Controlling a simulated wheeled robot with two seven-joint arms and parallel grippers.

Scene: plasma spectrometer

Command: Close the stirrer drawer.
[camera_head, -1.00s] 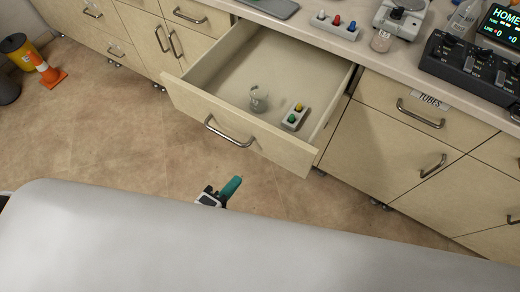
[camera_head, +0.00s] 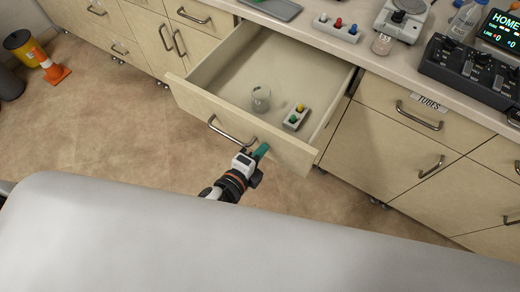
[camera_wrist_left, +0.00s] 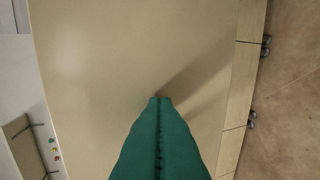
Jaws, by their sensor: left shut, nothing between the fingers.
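The stirrer drawer (camera_head: 240,122) is pulled out of the counter, its beige front facing me with a metal bar handle (camera_head: 230,133). Inside it are a glass beaker (camera_head: 261,99) and a small white block with a yellow and a green knob (camera_head: 296,117). My left gripper (camera_head: 262,151), with green fingers, is shut and empty, close to the drawer front just right of the handle. In the left wrist view the shut fingers (camera_wrist_left: 160,103) point at a plain beige panel (camera_wrist_left: 120,50); whether they touch it I cannot tell. My right gripper is not in view.
The countertop above holds a white block with coloured knobs (camera_head: 337,28), a balance (camera_head: 402,18) and a dark control box (camera_head: 470,70). Shut drawers flank the open one. An orange cone (camera_head: 54,71) stands far left.

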